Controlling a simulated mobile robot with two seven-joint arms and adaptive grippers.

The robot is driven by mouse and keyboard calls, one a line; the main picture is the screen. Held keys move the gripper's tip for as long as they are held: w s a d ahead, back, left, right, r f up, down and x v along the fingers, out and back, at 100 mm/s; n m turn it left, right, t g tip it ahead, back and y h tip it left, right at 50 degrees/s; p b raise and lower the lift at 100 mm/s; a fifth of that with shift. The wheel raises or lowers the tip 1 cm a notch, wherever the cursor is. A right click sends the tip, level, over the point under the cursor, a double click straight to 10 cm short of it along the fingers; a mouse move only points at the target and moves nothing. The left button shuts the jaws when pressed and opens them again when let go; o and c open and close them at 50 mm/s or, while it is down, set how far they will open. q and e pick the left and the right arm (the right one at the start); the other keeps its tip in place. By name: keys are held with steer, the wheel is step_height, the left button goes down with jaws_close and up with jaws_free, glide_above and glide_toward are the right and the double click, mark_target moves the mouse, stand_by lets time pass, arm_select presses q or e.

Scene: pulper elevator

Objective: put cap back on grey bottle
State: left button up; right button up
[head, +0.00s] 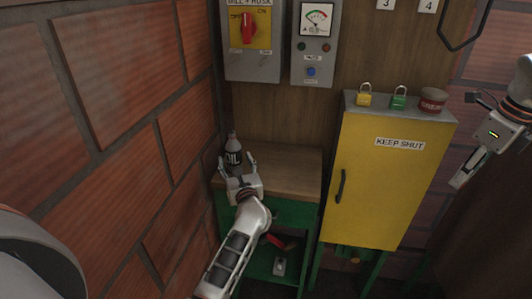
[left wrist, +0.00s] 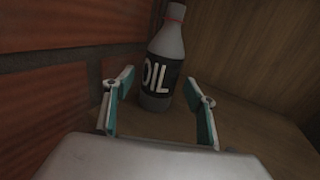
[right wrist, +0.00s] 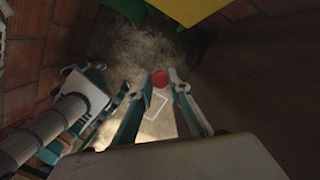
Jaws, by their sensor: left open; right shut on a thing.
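The grey bottle (head: 233,157), with a black OIL label, stands upright on the wooden bench top in the corner. My right gripper (head: 461,181) is far to the right, beyond the yellow cabinet. In the right wrist view it is shut on a small round red cap (right wrist: 159,79), held between the fingertips.
A brick wall (head: 130,120) rises close to the left of the bottle. The wooden bench top (head: 290,170) is clear right of the bottle. A yellow cabinet (head: 375,190) stands to its right, with padlocks and a red tin (head: 433,100) on top. Control boxes hang above.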

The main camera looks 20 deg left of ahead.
mark_target(232, 132)
arm_select(q)
steer(key=shift+x, duration=1.15)
arm_select(e)
steer(key=shift+r, duration=0.1)
arm_select(q)
steer(key=c, duration=1.4)
step_height(232, 132, up, 10)
steer(key=shift+r+p, duration=0.1)
steer(key=shift+p, duration=0.6)
arm_select(e)
steer(key=shift+r, duration=0.6)
